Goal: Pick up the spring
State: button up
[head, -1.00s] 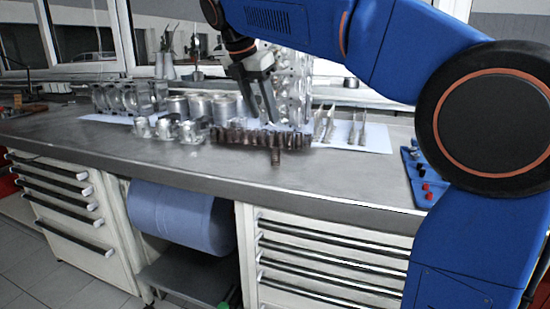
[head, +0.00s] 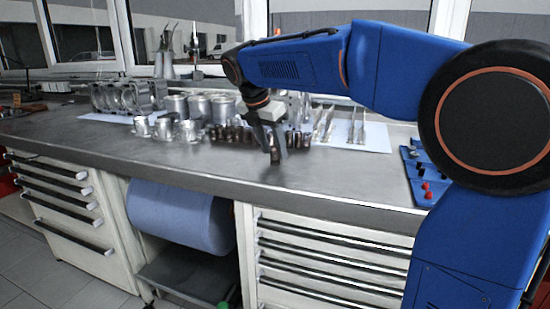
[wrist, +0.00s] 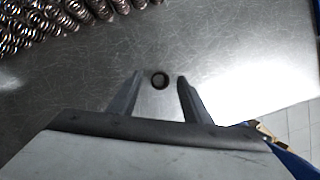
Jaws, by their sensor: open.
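A single small dark spring (wrist: 160,79) stands upright on the grey metal worktop. The wrist view looks down on it as a ring, between the tips of my open gripper (wrist: 159,78), with a gap on both sides. In the head view the spring (head: 275,158) is partly hidden by my gripper (head: 276,150), which points down at it from above. How far the fingertips are above the worktop is hard to tell. The fingers hold nothing.
A group of several springs (wrist: 45,18) stands close by, behind the lone one in the head view. Metal cylinders (head: 200,107) and small metal parts (head: 165,128) stand to the left. A blue tray (head: 422,172) lies at right. The worktop's front (head: 180,168) is clear.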

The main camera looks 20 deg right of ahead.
jog(key=shift+x, duration=0.9)
grip_shut()
